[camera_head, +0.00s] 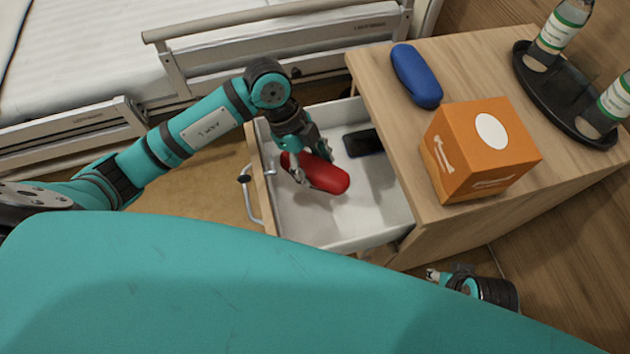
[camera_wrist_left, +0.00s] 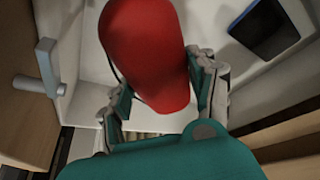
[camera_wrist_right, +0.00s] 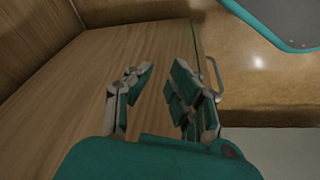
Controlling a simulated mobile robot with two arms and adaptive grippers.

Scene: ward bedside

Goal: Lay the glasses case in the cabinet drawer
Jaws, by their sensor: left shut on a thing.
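A red glasses case (camera_head: 327,178) is held at the open white cabinet drawer (camera_head: 300,222). My left gripper (camera_head: 308,168) is shut on it, and in the left wrist view the red case (camera_wrist_left: 146,50) sits between the two fingers. I cannot tell whether the case touches the drawer floor. A blue glasses case (camera_head: 416,76) lies on the cabinet top (camera_head: 462,72). My right gripper (camera_head: 440,276) is low beside the cabinet; in the right wrist view its fingers (camera_wrist_right: 158,95) are apart with nothing between them.
A dark phone-like object (camera_head: 364,142) lies at the back of the drawer, also visible in the left wrist view (camera_wrist_left: 264,24). An orange box (camera_head: 478,150) and a black tray (camera_head: 553,98) with bottles stand on the cabinet. The bed rail (camera_head: 285,45) is behind the drawer.

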